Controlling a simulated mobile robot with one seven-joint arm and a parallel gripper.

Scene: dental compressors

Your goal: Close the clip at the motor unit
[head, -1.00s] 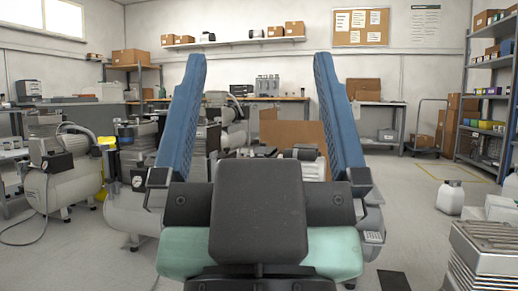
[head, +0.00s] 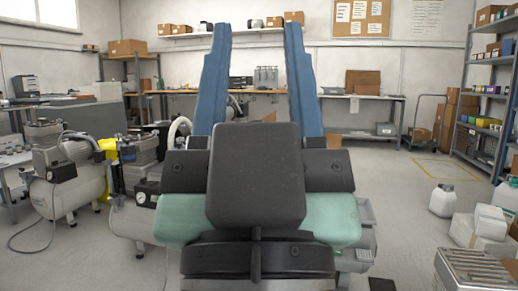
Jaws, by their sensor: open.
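My gripper (head: 258,26) is in the middle of the head view, its two long blue fingers pointing up and away from me. The fingers are apart, with nothing visible between them except the far bench and wall. A compressor (head: 130,217) with a pale tank and a dark motor part stands just left of my gripper, partly hidden by it. Another compressor (head: 75,190) stands further left, with a yellow part beside it. I cannot make out the clip, nor tell which motor unit bears it; my gripper's body blocks the middle of the view.
A grey bin-like part (head: 366,215) shows right of my gripper. A white jug (head: 443,200), white boxes (head: 484,228) and a finned grey unit (head: 478,272) stand at the right. Shelving (head: 488,95) lines the right wall. The floor (head: 400,190) between is clear.

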